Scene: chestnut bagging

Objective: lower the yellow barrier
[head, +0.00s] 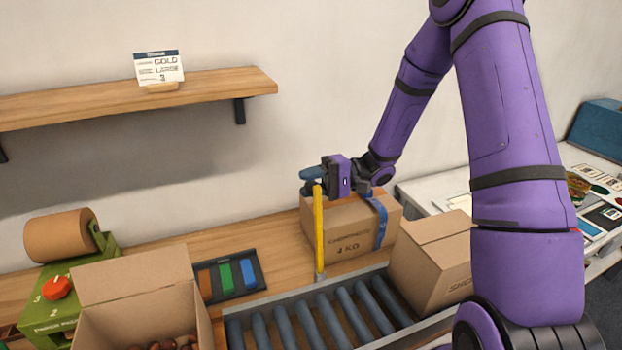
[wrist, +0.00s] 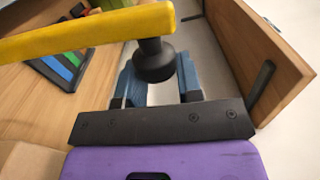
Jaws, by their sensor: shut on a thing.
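The yellow barrier (head: 319,232) stands upright in the head view, its foot at the back edge of the roller conveyor. In the wrist view the yellow bar (wrist: 80,32) runs in from the left and ends above a black knob (wrist: 154,62) fixed to it. My gripper (head: 309,176) is at the barrier's upper end. Its blue fingers (wrist: 158,78) sit on either side of the knob and are shut on it.
The roller conveyor (head: 232,329) runs below the barrier. A closed carton (head: 345,225) with blue tape stands behind it, another carton (head: 430,265) to the right. An open box (head: 130,282) of chestnuts stands at the left, near a tray of coloured blocks (head: 260,263). A shelf (head: 200,93) hangs above.

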